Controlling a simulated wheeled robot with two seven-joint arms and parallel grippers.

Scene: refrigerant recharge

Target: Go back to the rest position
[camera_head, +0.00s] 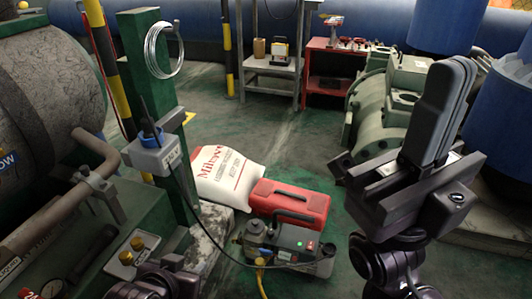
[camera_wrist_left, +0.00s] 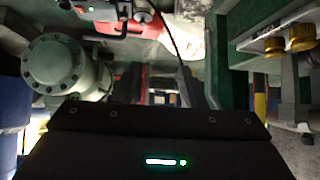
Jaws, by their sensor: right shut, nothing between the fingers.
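My right gripper (camera_head: 446,105) stands raised at the right of the head view, its two long dark fingers pointing up and pressed together. Nothing is between them. My left arm shows only as dark parts at the bottom left of the head view, where the left gripper (camera_head: 160,282) is cut off by the frame's lower edge. In the left wrist view, the dark gripper body with a lit green-white indicator fills the bottom and hides much of the scene.
A small machine (camera_head: 290,243) with lit lamps stands beside a red case (camera_head: 290,203) and white sack (camera_head: 227,175). A cable links it to a grey box (camera_head: 155,152) at a green post (camera_head: 152,75). A pump (camera_head: 392,95) is at right. Open floor (camera_head: 285,135) lies behind.

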